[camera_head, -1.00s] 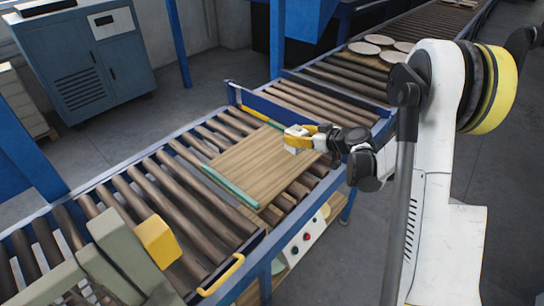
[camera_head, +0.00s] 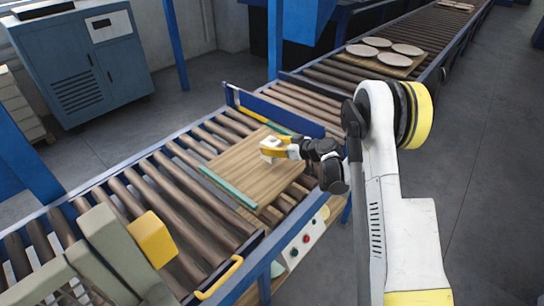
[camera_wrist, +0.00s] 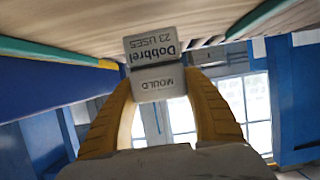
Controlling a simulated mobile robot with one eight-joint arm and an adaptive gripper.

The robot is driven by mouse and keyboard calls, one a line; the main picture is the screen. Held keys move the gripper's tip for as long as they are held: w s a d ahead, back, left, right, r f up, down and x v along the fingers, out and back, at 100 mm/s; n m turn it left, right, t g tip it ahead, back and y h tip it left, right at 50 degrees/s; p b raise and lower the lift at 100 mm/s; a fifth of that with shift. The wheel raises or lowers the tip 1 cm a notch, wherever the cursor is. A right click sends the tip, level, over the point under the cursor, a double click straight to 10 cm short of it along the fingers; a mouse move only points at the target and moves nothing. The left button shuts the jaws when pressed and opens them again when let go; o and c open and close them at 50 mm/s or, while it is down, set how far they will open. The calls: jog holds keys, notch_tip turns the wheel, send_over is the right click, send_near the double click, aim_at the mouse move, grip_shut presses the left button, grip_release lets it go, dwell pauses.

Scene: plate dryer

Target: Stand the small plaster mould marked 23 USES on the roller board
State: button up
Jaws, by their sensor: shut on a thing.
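The small plaster mould is a pale block held in my gripper in the head view (camera_head: 270,146). My gripper (camera_head: 279,150) has yellow fingers shut on the mould's sides, seen also in the wrist view (camera_wrist: 160,88). The roller board (camera_head: 240,168) is a light wooden board with green strips, lying on the rollers. The mould is over the board's back right part, close to the wood. I cannot tell whether they touch.
Brown rollers (camera_head: 160,205) surround the board. A second board with several round plates (camera_head: 407,49) sits farther back. A control panel with buttons (camera_head: 306,238) is on the near side.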

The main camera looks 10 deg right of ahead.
jog(key=shift+f+b, duration=0.7)
jog(key=shift+f, duration=1.25)
jog(key=shift+f, duration=0.2)
jog(key=o, duration=1.4)
jog(key=shift+r, duration=0.1)
